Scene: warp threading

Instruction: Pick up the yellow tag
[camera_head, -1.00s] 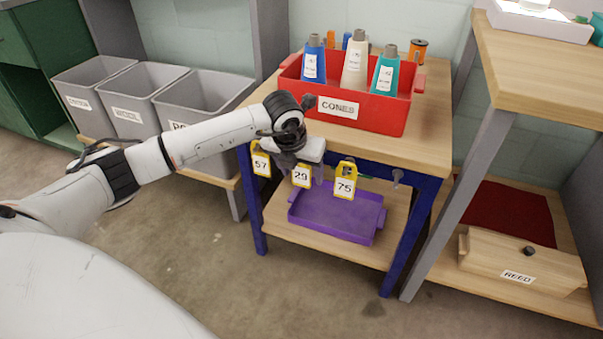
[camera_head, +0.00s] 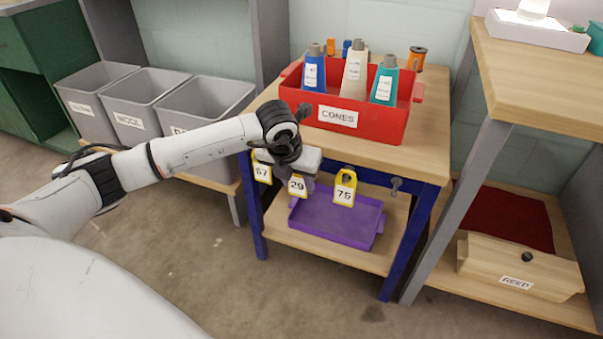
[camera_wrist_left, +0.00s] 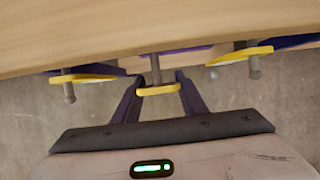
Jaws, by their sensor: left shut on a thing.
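Three yellow tags hang in a row at the front edge of the wooden table, marked 57 (camera_head: 262,172), 29 (camera_head: 297,186) and 75 (camera_head: 344,190). My left gripper (camera_head: 300,174) is at the middle tag, 29, and partly covers its upper part. In the left wrist view, the middle tag (camera_wrist_left: 158,90) sits between the tips of my left gripper (camera_wrist_left: 157,84), which is shut on it. A grey peg (camera_wrist_left: 156,68) shows right behind that tag; I cannot tell whether the tag is still around it. The other two tags are on pegs at either side.
A bare peg (camera_head: 397,185) sticks out right of tag 75. A red CONES bin (camera_head: 370,125) with several cones stands on the table (camera_head: 430,150). A purple tray (camera_head: 335,218) lies on the shelf below. Grey bins (camera_head: 205,100) stand left, another table right.

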